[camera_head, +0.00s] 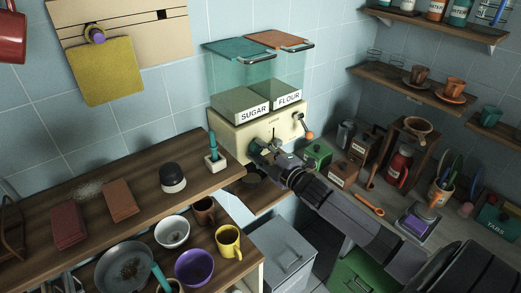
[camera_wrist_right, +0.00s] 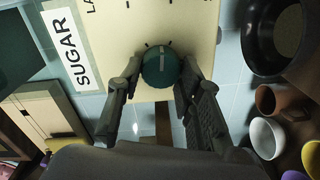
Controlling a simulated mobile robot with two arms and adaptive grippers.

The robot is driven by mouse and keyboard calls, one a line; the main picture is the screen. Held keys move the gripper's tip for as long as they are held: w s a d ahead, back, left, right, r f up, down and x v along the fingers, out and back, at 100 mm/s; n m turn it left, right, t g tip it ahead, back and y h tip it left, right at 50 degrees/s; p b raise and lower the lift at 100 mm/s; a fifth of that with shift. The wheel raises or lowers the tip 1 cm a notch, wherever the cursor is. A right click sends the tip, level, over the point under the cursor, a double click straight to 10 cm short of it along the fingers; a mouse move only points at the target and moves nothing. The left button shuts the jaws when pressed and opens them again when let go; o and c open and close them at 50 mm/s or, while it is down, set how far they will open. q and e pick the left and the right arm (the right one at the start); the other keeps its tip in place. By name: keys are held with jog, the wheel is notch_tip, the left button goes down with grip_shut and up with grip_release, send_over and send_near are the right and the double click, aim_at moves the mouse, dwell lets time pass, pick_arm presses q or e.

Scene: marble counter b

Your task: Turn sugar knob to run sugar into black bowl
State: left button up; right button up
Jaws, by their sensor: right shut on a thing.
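The sugar knob (camera_wrist_right: 160,70) is round and teal with a pale pointer line, on the cream dispenser front (camera_head: 230,135). My right gripper (camera_wrist_right: 159,75) has one finger on each side of the knob and is shut on it. In the head view, the right gripper (camera_head: 266,150) covers the knob. The SUGAR label (camera_head: 254,114) is on the clear bin above. The black bowl (camera_wrist_right: 268,42) shows below the dispenser in the wrist view, with a grey-green inside; whether it holds sugar I cannot tell. In the head view it is a dark shape (camera_head: 252,179), mostly hidden. My left gripper is out of view.
A FLOUR bin (camera_head: 290,97) and an orange-ended crank (camera_head: 309,135) are right of the sugar side. A brush in a white holder (camera_head: 214,162) stands close left. A green box (camera_head: 317,154) is to the right. Mugs and a purple bowl (camera_head: 194,266) sit at lower left.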

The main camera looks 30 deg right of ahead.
jog(key=m+p, duration=0.1)
jog(key=m, duration=0.2)
jog(key=shift+r+m, duration=0.1)
jog(key=shift+m, duration=0.2)
jog(key=m, duration=0.4)
jog(key=shift+d+p, duration=0.1)
jog(key=shift+p, duration=0.25)
jog(key=m, duration=0.4)
jog(key=shift+y, duration=0.3)
jog(key=m, duration=0.4)
jog(key=shift+d, duration=0.1)
jog(key=shift+m, duration=0.3)
jog(key=o, duration=1.2)
jog(key=s, duration=0.4)
jog(key=s+d, duration=0.1)
jog(key=s, duration=0.7)
jog(key=shift+d, duration=0.25)
